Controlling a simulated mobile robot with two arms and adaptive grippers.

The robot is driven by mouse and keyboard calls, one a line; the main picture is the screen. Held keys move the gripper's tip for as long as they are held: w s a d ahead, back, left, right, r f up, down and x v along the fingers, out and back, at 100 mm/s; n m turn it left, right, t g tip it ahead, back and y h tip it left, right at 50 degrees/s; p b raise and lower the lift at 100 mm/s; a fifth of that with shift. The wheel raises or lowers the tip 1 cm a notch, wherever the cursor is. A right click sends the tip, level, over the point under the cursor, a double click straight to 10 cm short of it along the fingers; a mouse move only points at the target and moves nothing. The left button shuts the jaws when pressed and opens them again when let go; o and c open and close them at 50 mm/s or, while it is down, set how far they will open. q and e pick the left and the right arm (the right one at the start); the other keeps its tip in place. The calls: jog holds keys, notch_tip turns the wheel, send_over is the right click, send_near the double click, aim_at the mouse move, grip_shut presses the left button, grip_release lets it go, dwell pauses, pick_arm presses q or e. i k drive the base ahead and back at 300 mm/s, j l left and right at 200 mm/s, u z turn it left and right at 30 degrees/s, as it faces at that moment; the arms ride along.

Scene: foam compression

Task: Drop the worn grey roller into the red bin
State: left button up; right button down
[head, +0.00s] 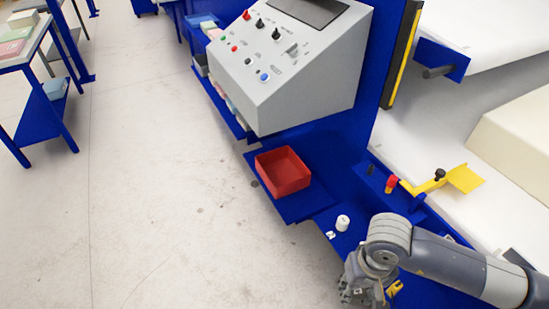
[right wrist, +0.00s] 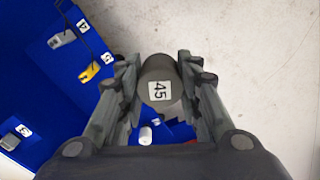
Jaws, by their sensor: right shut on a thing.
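The red bin (head: 267,181) is an open square tray on a blue shelf in the middle of the head view, and it looks empty. My right gripper (head: 358,290) is at the bottom of the head view, below and to the right of the bin. In the right wrist view my right gripper (right wrist: 160,92) is shut on a dark grey roller (right wrist: 157,67) with a white label reading 45, one finger on each side. The roller is not clearly visible in the head view. My left gripper is not in view.
A small white cylinder (head: 342,223) stands on the blue ledge between bin and gripper. A grey control box (head: 290,75) rises behind the bin. Open floor lies left.

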aim_at(285, 176)
jog(key=i+j, duration=0.25)
jog(key=i+j+z, duration=0.15)
jog(key=j, duration=0.3)
jog(key=i+j, duration=0.35)
jog(key=i+j+z, duration=0.15)
jog(key=j, duration=0.25)
jog(key=i+j, duration=0.3)
jog(key=j+z, duration=0.05)
jog(key=j, duration=0.05)
